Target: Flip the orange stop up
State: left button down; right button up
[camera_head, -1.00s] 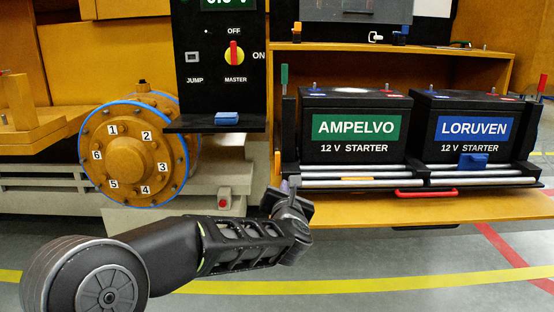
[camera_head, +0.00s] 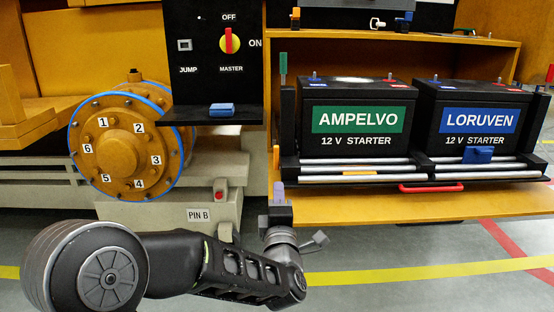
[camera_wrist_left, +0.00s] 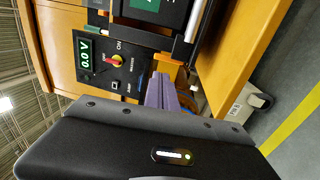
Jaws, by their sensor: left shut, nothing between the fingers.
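A flat orange piece (camera_head: 360,173), which looks like the orange stop, lies low along the silver rails in front of the AMPELVO battery (camera_head: 358,120). It does not stand up above the rails. My left gripper (camera_head: 278,190) points upward at the left front corner of the battery shelf, left of and below the orange piece and apart from it. Its pale fingers are closed together and empty. They also show in the left wrist view (camera_wrist_left: 163,93), where I cannot make out the orange stop. My right gripper is not in view.
A blue block (camera_head: 478,154) stands at the rails before the LORUVEN battery (camera_head: 470,121). A red handle (camera_head: 430,188) sits on the shelf's front. A black switch panel (camera_head: 213,60) and a numbered hub (camera_head: 125,150) are on the left. The floor ahead is clear.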

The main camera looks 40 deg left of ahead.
aim_at(276, 150)
pick_arm(q)
jog(key=p+x, duration=0.2)
jog(key=x, duration=1.1)
jog(key=shift+w+a, duration=0.25)
jog(key=shift+w, duration=0.05)
jog(key=shift+r, duration=0.1)
jog(key=shift+a+r+p, duration=0.1)
jog(key=shift+r+p, duration=0.1)
jog(key=shift+p, duration=0.2)
jog(key=g+p, duration=0.1)
jog(key=p, duration=0.2)
jog(key=w+r+g+h+p, duration=0.1)
jog(key=p, duration=0.2)
jog(key=a+g+h+p, duration=0.1)
jog(key=p, duration=0.2)
jog(key=shift+w+a+r, duration=0.1)
jog(key=shift+w+r, duration=0.25)
jog(key=shift+r, duration=0.05)
jog(key=shift+w+a+f+g+h+p, duration=0.1)
jog(key=shift+f+g+h+p, duration=0.25)
jog(key=shift+p, duration=0.3)
jog(key=shift+f, duration=0.1)
